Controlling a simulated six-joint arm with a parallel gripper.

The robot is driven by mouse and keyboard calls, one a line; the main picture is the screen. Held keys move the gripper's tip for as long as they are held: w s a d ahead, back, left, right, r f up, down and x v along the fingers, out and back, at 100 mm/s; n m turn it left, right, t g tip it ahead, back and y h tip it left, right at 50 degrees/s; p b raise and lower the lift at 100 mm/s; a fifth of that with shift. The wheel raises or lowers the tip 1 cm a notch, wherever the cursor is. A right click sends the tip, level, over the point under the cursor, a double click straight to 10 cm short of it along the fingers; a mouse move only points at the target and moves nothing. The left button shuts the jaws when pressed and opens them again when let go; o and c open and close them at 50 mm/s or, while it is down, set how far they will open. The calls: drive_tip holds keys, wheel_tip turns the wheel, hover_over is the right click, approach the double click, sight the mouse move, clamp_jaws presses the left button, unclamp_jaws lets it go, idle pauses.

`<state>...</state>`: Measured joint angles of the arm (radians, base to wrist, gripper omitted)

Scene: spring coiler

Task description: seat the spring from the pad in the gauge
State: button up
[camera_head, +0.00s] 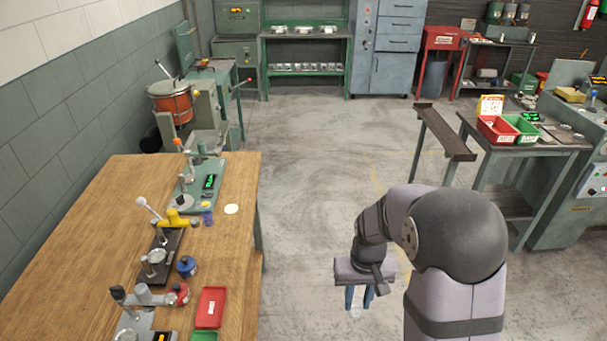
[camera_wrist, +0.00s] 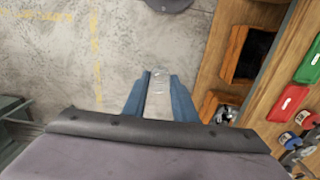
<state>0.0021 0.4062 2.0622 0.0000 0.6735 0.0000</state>
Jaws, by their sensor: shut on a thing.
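My gripper (camera_head: 360,297) hangs over the open floor, right of the wooden bench. In the wrist view its blue fingers (camera_wrist: 159,97) are a little apart, with a small pale, shiny piece (camera_wrist: 158,88) between them. This looks like the spring, but it is faint against the floor. A green-based fixture with a lit green display (camera_head: 210,182), probably the gauge, stands toward the back of the wooden bench. A pale round disc (camera_head: 231,209) lies to its right; I cannot tell whether it is the pad. My gripper is well apart from both.
The wooden bench (camera_head: 115,205) also holds a yellow-handled fixture (camera_head: 181,219), a front lever fixture (camera_head: 150,297) and a red tray (camera_head: 210,307). The red tray also shows in the wrist view (camera_wrist: 289,103). A dark rail (camera_head: 443,130) and another bench stand at right. Floor between is clear.

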drive_tip(key=s+a+n, duration=0.4)
drive_tip(key=s+a, duration=0.1)
drive_tip(key=a, duration=0.8)
drive_tip(key=s+a+n+p, duration=0.1)
drive_tip(key=s+a+n, duration=0.3)
drive_tip(key=a, duration=0.8)
drive_tip(key=s+a+n+p, duration=0.1)
drive_tip(key=s+a+n, duration=0.3)
drive_tip(key=s+a, duration=0.4)
drive_tip(key=a, duration=0.5)
drive_tip(key=shift+s+a, duration=0.2)
drive_tip(key=shift+a, duration=0.15)
drive_tip(key=shift+f+b, duration=2.2)
drive_tip(key=shift+f, duration=0.45)
